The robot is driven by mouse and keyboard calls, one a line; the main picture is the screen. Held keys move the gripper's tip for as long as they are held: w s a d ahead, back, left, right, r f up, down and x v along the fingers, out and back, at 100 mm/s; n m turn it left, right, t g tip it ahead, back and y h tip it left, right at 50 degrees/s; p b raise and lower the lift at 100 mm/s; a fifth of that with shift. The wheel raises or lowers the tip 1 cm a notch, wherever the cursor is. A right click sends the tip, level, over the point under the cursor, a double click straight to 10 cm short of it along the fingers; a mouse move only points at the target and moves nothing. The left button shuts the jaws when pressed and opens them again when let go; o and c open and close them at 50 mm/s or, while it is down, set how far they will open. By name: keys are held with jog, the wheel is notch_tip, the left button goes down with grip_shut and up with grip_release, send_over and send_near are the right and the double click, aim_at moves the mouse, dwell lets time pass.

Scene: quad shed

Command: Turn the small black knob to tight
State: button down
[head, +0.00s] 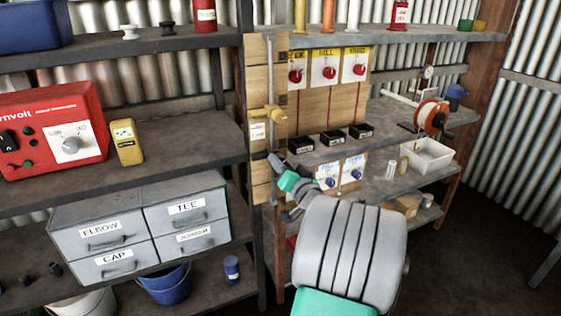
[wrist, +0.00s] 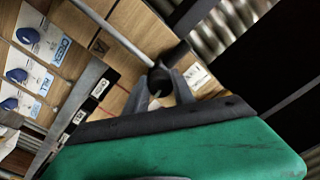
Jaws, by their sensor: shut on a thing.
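The small black knob (wrist: 160,79) sits on a pale vertical pipe on the wooden board and shows end-on in the wrist view. My gripper (wrist: 162,92) is shut on it, with one grey finger on each side. In the head view my gripper (head: 276,162) reaches the lower part of the pipe (head: 271,75), below a yellow valve handle (head: 268,114). There the knob is mostly hidden by the fingers. I cannot read the knob's setting in either view.
Red-knob panels (head: 325,68) and blue-knob panels (head: 351,173) stand right of the pipe. Black boxes (head: 333,138) line a shelf edge close to my arm. A dark shelf post (head: 249,60) stands just left. Grey drawers (head: 101,242) are at lower left.

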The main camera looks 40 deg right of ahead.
jog(key=shift+m+p, duration=0.4)
jog(key=shift+m, duration=0.7)
jog(key=c, duration=1.1)
grip_release()
jog(key=shift+o, duration=0.2)
jog(key=v, duration=0.7)
jog(key=shift+s+a, duration=0.2)
jog(key=shift+s, duration=0.15)
